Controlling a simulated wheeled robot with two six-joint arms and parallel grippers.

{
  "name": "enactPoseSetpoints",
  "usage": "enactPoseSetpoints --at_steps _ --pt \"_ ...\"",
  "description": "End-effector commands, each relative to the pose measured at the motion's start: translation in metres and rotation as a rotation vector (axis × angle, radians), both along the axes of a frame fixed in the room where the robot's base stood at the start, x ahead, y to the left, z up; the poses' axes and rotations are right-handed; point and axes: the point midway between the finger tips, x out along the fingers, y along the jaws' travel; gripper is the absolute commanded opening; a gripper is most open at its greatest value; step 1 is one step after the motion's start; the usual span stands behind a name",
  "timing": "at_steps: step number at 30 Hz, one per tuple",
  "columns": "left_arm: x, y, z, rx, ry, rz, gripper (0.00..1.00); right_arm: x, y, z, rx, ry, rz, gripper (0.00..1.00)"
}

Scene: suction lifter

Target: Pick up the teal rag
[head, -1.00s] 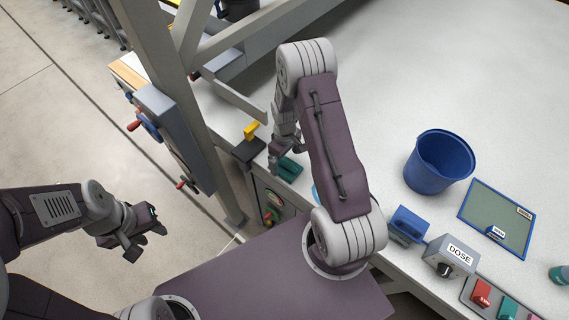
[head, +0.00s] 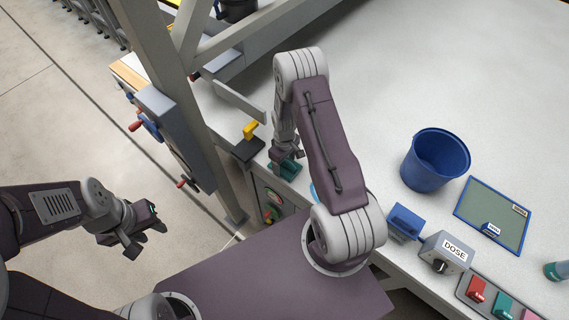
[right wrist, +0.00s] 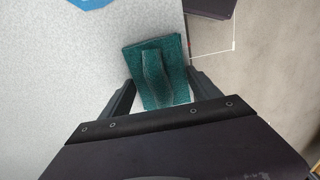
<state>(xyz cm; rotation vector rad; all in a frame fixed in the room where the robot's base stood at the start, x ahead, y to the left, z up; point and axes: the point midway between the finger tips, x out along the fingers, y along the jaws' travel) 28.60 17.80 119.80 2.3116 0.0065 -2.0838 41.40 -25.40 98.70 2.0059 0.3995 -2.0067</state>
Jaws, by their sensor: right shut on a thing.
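The teal rag (head: 290,172) lies on the white table near its front edge, partly hidden by my right gripper. In the right wrist view the rag (right wrist: 145,49) is a flat folded cloth with a raised ridge in the middle. My right gripper (head: 284,160) is directly over the rag and shut on it, with a finger on each side of the ridge. I cannot tell any gap between the rag and the table. My left gripper (head: 146,230) is open and empty, over the floor away from the table.
A yellow-handled black block (head: 249,142) stands left of the rag, close to a grey frame post (head: 170,90). A blue bucket (head: 435,160), a blue-edged green board (head: 493,212) and a DOSE box (head: 446,250) are to the right. The table's middle is clear.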

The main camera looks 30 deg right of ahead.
Motion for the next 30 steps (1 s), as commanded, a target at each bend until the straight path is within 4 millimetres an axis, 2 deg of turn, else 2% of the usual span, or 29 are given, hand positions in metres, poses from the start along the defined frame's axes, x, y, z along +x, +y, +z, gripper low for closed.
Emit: enactPoseSetpoints --at_steps 5,9,21,25,30 --pt "0.0 0.0 -0.009 0.0 0.0 0.0 0.36 0.001 0.0 0.014 0.0 -0.004 0.0 0.32" --pt "0.0 0.0 -0.021 0.0 0.0 0.0 0.36 0.001 0.0 0.037 -0.002 -0.006 0.0 0.32" --pt "0.0 0.0 -0.048 0.0 0.0 0.0 0.36 -0.058 -0.071 0.091 -0.002 -0.004 -0.006 0.32" --pt "0.0 0.0 -0.051 0.0 0.0 0.0 0.36 -0.069 -0.085 0.102 -0.001 -0.003 -0.004 0.32" --pt "0.0 0.0 -0.051 0.0 0.0 0.0 0.36 -0.075 -0.09 0.108 0.0 0.0 -0.001 0.32"
